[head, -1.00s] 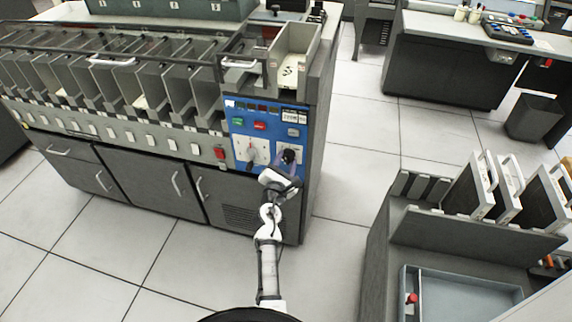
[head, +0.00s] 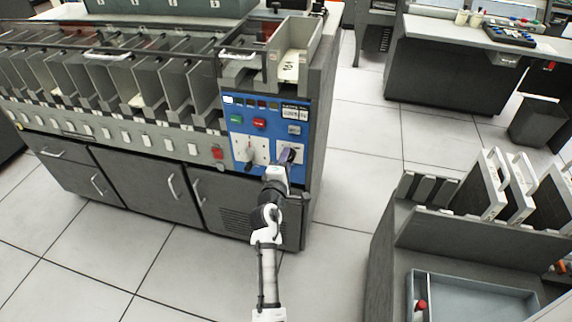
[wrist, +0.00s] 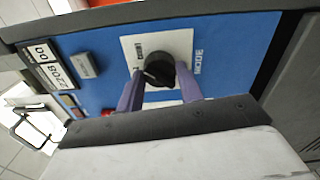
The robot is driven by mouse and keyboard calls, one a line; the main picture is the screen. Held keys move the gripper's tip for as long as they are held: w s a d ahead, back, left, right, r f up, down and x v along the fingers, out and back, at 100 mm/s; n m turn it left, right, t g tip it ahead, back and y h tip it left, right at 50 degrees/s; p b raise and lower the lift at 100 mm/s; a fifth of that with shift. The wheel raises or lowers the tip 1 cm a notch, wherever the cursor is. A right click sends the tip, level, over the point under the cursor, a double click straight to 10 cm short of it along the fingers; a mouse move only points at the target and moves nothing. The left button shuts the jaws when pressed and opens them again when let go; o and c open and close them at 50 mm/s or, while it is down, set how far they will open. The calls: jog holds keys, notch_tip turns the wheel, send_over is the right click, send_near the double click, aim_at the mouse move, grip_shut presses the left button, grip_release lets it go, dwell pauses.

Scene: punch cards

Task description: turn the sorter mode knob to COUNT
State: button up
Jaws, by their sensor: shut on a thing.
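The sorter's blue control panel (head: 236,121) is at the machine's right end. The black mode knob (wrist: 166,66) sits on a white plate (wrist: 131,45) beside the printed word MODE in the wrist view. Small print on the plate is too blurred to read. My gripper (wrist: 158,76) has its two purple fingers on either side of the knob and is shut on it. In the head view my gripper (head: 285,157) reaches the right-hand plate from below and largely hides the knob. The knob's pointer direction cannot be told.
A second knob (head: 249,165) sits on a white plate just left. Green (head: 236,118) and red (head: 260,123) buttons and a counter display (wrist: 51,69) are on the panel. A grey cart (head: 388,215) stands at the right, with clear floor between.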

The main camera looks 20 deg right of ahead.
jog(key=shift+r+m+b, duration=0.1)
jog(key=shift+m+b, duration=0.2)
jog(key=shift+m, duration=0.3)
jog(key=o, duration=1)
jog(key=b+v, duration=0.2)
jog(key=v, duration=1.1)
jog(key=shift+s+a+b, duration=0.25)
jog(key=shift+s+b, duration=0.05)
